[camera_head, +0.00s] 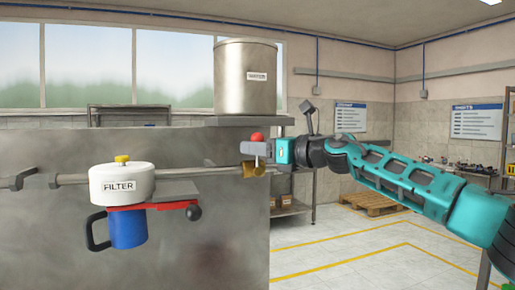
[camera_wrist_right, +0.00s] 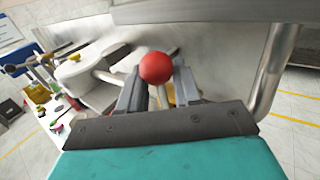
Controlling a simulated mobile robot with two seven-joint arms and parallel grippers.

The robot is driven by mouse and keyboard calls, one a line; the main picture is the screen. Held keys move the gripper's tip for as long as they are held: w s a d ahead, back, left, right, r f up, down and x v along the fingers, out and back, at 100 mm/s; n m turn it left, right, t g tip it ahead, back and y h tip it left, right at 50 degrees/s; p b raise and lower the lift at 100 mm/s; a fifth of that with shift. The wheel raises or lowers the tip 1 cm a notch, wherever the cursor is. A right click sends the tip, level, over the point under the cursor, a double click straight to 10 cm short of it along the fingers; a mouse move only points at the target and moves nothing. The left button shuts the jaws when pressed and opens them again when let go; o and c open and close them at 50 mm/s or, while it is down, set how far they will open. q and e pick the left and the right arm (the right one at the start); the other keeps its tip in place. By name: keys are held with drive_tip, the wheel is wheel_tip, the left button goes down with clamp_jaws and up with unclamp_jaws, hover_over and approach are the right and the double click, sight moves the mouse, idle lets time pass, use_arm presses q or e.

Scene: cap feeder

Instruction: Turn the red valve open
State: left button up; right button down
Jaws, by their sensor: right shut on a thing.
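The red ball-shaped knob of the valve (camera_head: 257,137) is at the right end of the horizontal pipe, below the steel tank. In the right wrist view the red knob (camera_wrist_right: 156,68) sits between and just above the two dark fingers. My right gripper (camera_head: 257,149) reaches in from the right and is shut on the valve handle, just under the knob. A brass-coloured valve part (camera_head: 253,169) shows below the gripper. The rest of the valve body is mostly hidden by the gripper. My left gripper is not in view.
A steel tank (camera_head: 247,80) stands on a shelf above the valve. A white filter housing (camera_head: 121,184) sits on the pipe to the left, over a blue mug (camera_head: 127,229) and a red bar. A wooden pallet (camera_head: 372,203) lies on the open floor behind.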

drive_tip(key=shift+d+f, duration=0.1)
drive_tip(key=shift+w+d+f+m+t+y+b, duration=0.2)
drive_tip(key=shift+d+m+t+b, duration=0.35)
drive_tip(key=shift+m, duration=0.6)
drive_tip(key=shift+w+d+f+m+t+y+b, duration=0.15)
drive_tip(key=shift+d+m+t+y+b, duration=0.2)
drive_tip(key=shift+m+t+b, duration=0.6)
drive_tip(key=shift+w+d+f+m+t+y+b, duration=0.2)
drive_tip(key=shift+d+m+t, duration=0.25)
drive_tip(key=shift+m, duration=0.95)
drive_tip(key=shift+r, duration=0.1)
drive_tip(key=c, duration=0.9)
unclamp_jaws()
drive_tip(key=shift+d, duration=0.1)
drive_tip(key=shift+s, duration=0.1)
